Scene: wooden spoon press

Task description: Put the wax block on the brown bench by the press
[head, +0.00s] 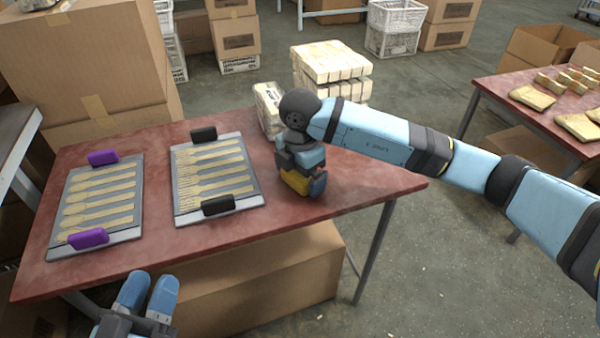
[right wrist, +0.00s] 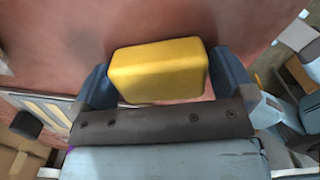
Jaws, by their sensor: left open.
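The yellow wax block (right wrist: 157,70) lies between the two blue fingers of my right gripper (right wrist: 165,88) in the right wrist view, with a finger against each end. In the head view only part of the wax block (head: 294,181) shows below my right gripper (head: 303,184), low over the right part of the reddish-brown table (head: 345,190). I cannot tell whether the block touches the tabletop. My left gripper (head: 150,290) is open and empty in front of the table's near edge. I cannot make out a press.
Two trays of wooden cutlery, one with purple clamps (head: 75,218) and one with black clamps (head: 182,207), lie on the table's left and middle. A wrapped pack (head: 267,108) stands behind my right gripper. Cardboard boxes (head: 85,65) stand at left; another table (head: 480,100) is at right.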

